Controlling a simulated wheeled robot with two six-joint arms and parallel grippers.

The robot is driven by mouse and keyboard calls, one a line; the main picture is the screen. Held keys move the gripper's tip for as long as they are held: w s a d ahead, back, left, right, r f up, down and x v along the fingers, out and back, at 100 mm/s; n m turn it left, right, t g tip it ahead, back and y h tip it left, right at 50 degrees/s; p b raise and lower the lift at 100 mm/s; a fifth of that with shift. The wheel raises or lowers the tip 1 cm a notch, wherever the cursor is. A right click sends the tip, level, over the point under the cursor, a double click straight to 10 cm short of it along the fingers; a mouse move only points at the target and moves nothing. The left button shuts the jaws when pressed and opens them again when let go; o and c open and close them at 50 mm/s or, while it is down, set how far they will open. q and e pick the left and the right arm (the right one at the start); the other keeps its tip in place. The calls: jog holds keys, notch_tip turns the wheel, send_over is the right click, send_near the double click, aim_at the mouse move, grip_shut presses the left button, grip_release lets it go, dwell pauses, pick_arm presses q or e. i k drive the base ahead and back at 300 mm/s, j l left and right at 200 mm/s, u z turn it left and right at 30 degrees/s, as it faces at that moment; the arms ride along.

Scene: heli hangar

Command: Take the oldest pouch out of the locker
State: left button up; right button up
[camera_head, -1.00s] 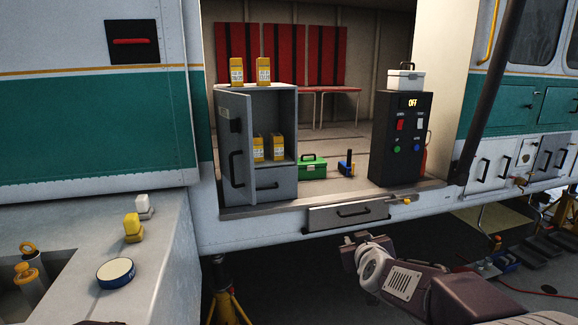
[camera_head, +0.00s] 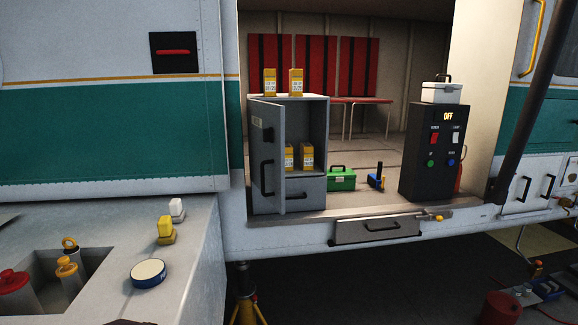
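The grey locker (camera_head: 302,111) stands in the vehicle's doorway with its door (camera_head: 268,155) swung open to the left. Two yellow pouches with white labels stand on the shelf inside, a left one (camera_head: 289,157) and a right one (camera_head: 307,157). Two similar yellow pouches stand on top of the locker, a left one (camera_head: 270,83) and a right one (camera_head: 296,82). The label print is too small to read. Neither gripper is in view.
Right of the locker are a green case (camera_head: 341,180), a small blue item (camera_head: 376,181) and a black control box (camera_head: 430,165) reading OFF, topped by a white case (camera_head: 435,93). A grey counter (camera_head: 195,255) at left holds a round tin (camera_head: 148,274). A drawer (camera_head: 377,229) sits below the doorway.

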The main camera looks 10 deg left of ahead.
aim_at(288, 147)
jog(key=i+l+u, duration=0.15)
jog(key=i, duration=0.3)
jog(key=i+l+u, duration=0.2)
jog(key=i, duration=0.25)
jog(key=i+l+u, duration=0.15)
jog(key=i+l, duration=0.15)
jog(key=i, duration=0.15)
